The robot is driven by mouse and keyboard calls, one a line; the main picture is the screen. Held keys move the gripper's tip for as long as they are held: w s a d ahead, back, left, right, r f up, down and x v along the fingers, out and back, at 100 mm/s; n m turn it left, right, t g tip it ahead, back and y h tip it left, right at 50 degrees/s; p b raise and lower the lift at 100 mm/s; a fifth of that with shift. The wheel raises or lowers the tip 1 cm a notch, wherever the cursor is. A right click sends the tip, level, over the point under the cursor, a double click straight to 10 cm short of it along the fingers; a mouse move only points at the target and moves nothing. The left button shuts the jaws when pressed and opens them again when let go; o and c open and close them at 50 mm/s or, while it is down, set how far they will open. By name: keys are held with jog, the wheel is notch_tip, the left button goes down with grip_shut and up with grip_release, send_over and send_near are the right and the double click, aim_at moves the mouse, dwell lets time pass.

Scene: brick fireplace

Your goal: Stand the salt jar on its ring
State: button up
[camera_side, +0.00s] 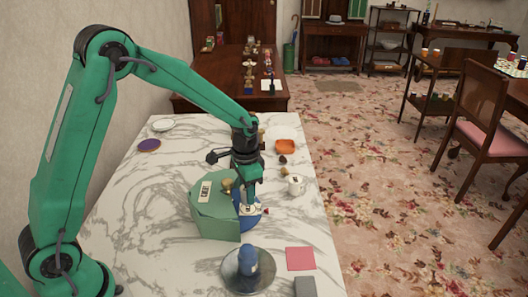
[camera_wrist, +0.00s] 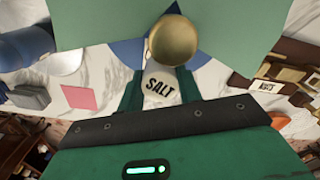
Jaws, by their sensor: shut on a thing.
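The salt jar (camera_wrist: 160,88), pale with a black SALT label, is between the fingers of my gripper (camera_wrist: 158,94) in the wrist view. My gripper (camera_side: 250,202) is shut on it and points down in the side view, where only a small pale part of the jar (camera_side: 250,209) shows. A blue round thing (camera_side: 247,224) lies below and around the jar's spot; I cannot tell whether it is the ring. The jar's foot is hidden, so I cannot tell if it touches anything.
A green box (camera_side: 212,218) stands close on the left of my gripper. A gold knob (camera_side: 227,186) shows by its top. A blue object (camera_side: 247,262) sits on a silver plate (camera_side: 232,280) in front. A white mug (camera_side: 296,186), orange bowl (camera_side: 285,146) and pink square (camera_side: 300,258) lie to the right.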

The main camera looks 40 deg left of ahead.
jog(key=shift+f, duration=1.3)
jog(key=shift+f, duration=0.1)
jog(key=o, duration=1)
notch_tip(320, 180, up, 12)
jog(key=shift+r, duration=0.15)
